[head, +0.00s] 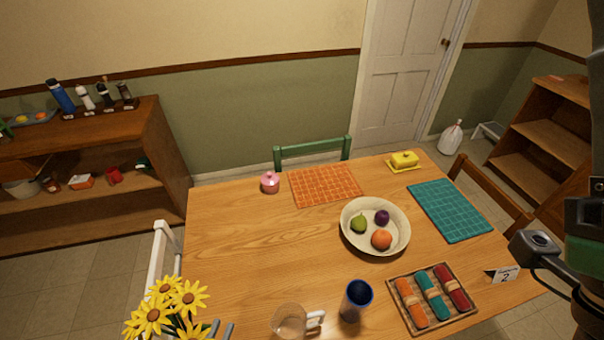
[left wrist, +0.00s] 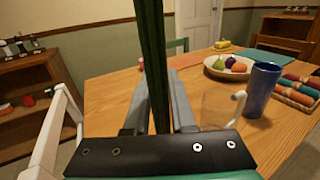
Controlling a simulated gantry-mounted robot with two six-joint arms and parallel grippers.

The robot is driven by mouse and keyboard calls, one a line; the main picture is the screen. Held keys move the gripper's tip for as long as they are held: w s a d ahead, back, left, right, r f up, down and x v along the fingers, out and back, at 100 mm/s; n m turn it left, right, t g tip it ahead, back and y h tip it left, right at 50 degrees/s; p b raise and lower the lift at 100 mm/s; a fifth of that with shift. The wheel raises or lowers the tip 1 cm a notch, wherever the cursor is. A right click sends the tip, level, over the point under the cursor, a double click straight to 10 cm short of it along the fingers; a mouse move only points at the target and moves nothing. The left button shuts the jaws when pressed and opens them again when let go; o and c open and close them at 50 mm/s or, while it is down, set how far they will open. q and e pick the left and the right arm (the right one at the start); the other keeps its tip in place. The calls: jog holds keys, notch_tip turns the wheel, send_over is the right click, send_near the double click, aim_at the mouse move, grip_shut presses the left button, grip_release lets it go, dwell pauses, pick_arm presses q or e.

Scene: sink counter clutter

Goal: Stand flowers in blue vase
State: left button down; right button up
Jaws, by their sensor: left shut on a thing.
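A bunch of yellow flowers (head: 168,305) with dark centres is at the lower left of the head view. My left gripper (head: 218,329) is shut on their green stems (left wrist: 152,60), which run upright between its fingers in the left wrist view. The dark blue vase (head: 356,300) stands upright on the table, open at the top, to the right of the flowers. It also shows in the left wrist view (left wrist: 262,90), right of the gripper and apart from it. The lower stem ends are hidden.
A clear glass mug (head: 289,322) stands between the flowers and the vase. A tray of rolled napkins (head: 391,286) lies right of the vase, and a fruit bowl (head: 349,238) behind it. A white chair (head: 160,262) is at the table's left edge. The table's left middle is clear.

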aim_at(137, 303)
pick_arm(q)
jog(key=w+a+r+m+h+p, duration=0.1)
jog(key=w+a+r, duration=0.1)
jog(key=a+r, duration=0.2)
jog(key=s+r+p, duration=0.1)
jog(key=r+p, duration=0.6)
jog(key=s+r+p, duration=0.1)
jog(key=r+p, duration=0.6)
jog(key=s+r+p, duration=0.1)
jog(key=r+p, duration=0.6)
jog(key=p, duration=0.1)
jog(key=shift+s+d, duration=0.3)
